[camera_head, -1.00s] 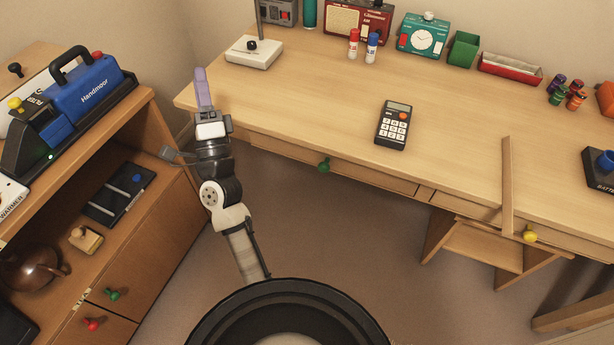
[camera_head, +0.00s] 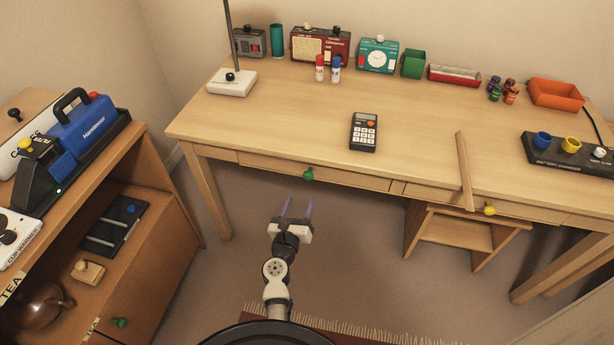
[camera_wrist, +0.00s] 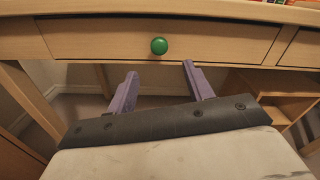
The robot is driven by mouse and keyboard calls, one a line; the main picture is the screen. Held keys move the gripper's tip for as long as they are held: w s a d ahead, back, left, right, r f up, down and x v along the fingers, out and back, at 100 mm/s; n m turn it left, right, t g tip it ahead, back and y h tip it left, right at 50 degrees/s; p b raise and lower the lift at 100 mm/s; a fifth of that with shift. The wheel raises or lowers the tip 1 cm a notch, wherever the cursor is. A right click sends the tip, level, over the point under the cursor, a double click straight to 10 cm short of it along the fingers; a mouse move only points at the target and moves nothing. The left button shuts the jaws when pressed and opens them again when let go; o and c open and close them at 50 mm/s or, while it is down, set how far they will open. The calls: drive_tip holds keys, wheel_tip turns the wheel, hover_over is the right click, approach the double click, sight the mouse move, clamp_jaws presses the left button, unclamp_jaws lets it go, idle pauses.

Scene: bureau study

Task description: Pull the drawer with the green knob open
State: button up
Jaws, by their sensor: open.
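The desk drawer (camera_head: 340,178) with the green knob (camera_head: 308,174) is under the left part of the desk top and looks shut. In the wrist view the drawer front (camera_wrist: 220,42) fills the top, with the green knob (camera_wrist: 159,46) left of its middle. My gripper (camera_head: 298,208) is open and empty, below and in front of the knob. In the wrist view its two purple fingers (camera_wrist: 158,80) point toward the drawer, and the knob lies above the gap between them. The fingers appear apart from the knob.
A second desk drawer has a yellow knob (camera_head: 489,209), and a wooden strip (camera_head: 465,170) overhangs the desk edge above it. The cabinet at left has another green knob (camera_head: 119,322). Floor before the drawer is free.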

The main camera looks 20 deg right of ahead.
sight(307, 179)
drive_tip(key=x, duration=1.1)
drive_tip(key=shift+w+d+r+p, duration=0.1)
drive_tip(key=shift+w+p, duration=0.1)
drive_tip(key=shift+p, duration=0.15)
drive_tip(key=shift+c, duration=0.3)
drive_tip(key=shift+s, duration=0.1)
clamp_jaws()
